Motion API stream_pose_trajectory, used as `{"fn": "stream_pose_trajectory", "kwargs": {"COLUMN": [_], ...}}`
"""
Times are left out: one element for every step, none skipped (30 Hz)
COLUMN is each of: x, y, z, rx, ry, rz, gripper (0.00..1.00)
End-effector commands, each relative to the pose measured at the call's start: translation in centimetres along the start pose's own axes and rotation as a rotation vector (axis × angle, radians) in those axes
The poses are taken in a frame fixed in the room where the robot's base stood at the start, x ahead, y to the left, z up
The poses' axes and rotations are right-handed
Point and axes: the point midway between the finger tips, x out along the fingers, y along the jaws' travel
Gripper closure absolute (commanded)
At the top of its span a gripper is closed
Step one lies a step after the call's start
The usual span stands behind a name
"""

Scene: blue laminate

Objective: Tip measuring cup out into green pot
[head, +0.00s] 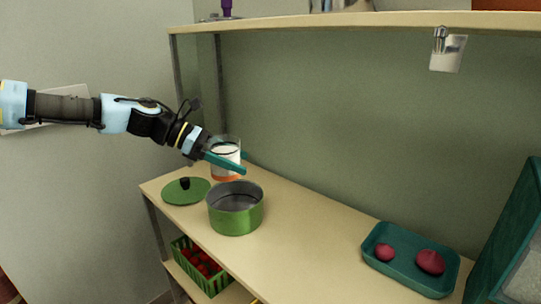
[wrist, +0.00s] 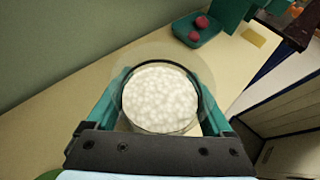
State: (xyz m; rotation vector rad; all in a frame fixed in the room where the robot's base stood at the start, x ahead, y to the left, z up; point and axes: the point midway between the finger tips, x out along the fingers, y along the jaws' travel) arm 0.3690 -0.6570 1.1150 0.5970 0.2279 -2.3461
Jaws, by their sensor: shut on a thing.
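The measuring cup (head: 226,150) is clear, with white contents and an orange base, and stands roughly upright. My gripper (head: 243,164) has teal fingers shut around it, behind the green pot. In the wrist view the measuring cup (wrist: 160,97) is seen from above between the fingers, filled with white round grains. The green pot (head: 236,215) stands open on the counter, and its visible inside looks empty. Its green lid (head: 186,190) with a dark knob lies to the left. I cannot tell whether the cup touches the counter.
A teal tray (head: 408,285) with two dark red bulbs stands at the right of the counter (head: 310,235). The counter between pot and tray is clear. A green basket (head: 217,284) of red produce sits on the lower shelf. An upper shelf (head: 330,20) overhangs the back.

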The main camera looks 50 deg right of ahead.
Motion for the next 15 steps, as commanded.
{"fn": "stream_pose_trajectory", "kwargs": {"x": [-0.1, 0.0, 0.0, 0.1, 0.2, 0.4, 0.5, 0.7, 0.9, 1.1, 1.3, 1.6, 1.8, 1.9, 2.2], "y": [0.0, 0.0, -0.1, -0.1, -0.1, -0.1, -0.1, -0.1, -0.1, -0.1, -0.1, -0.1, -0.1, -0.1, -0.1], "z": [0.1, 0.1, 0.0, -0.1, -0.3, -0.6, -0.9, -1.2, -1.6, -2.0, -2.3, -2.8, -3.2, -3.5, -4.0], "rx": [0.001, 0.002, 0.002, 0.003, 0.003, 0.003, 0.002, 0.002, 0.002, 0.002, 0.002, 0.002, 0.002, 0.002, 0.002], "ry": [0.0, 0.0, 0.0, 0.0, -0.001, -0.001, -0.001, -0.001, -0.001, -0.001, -0.002, -0.002, -0.002, -0.001, -0.002], "rz": [-0.002, -0.004, -0.005, -0.006, -0.006, -0.006, -0.006, -0.006, -0.006, -0.006, -0.006, -0.006, -0.006, -0.006, -0.005], "gripper": [0.97, 0.97, 0.97, 0.97, 0.97, 0.97, 0.97, 0.97, 0.97, 0.97, 0.97, 0.97, 0.97, 0.97, 0.97]}}
